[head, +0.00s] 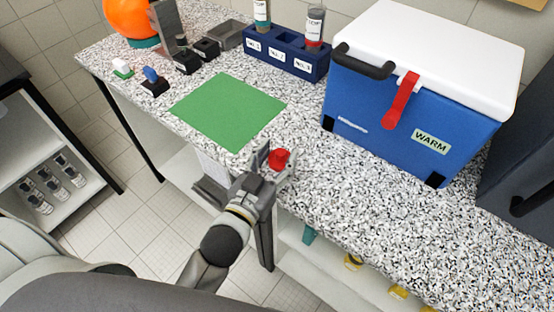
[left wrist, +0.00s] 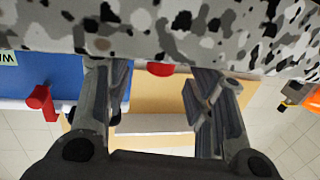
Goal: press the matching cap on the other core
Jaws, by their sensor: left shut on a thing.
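My left gripper (head: 272,160) is shut on a small red cap (head: 279,158) at the front edge of the speckled bench. In the left wrist view, part of the red cap (left wrist: 160,69) shows between the fingers (left wrist: 155,100); the rest is hidden. Two cores, clear tubes with white labels, stand upright in a dark blue rack (head: 286,54) at the back. The left core (head: 262,14) has sandy contents, and the right core (head: 314,24) is grey with red at its lower end. A blue cap (head: 151,74) and a white-and-green cap (head: 121,67) sit at the bench's left. My right gripper is out of view.
A green mat (head: 228,110) lies bare between gripper and rack. A blue cooler (head: 400,110) with white lid and red latch stands right of it. Dark blocks (head: 186,62), a grey upright (head: 170,25) and an orange ball (head: 130,17) stand back left. The front right bench is clear.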

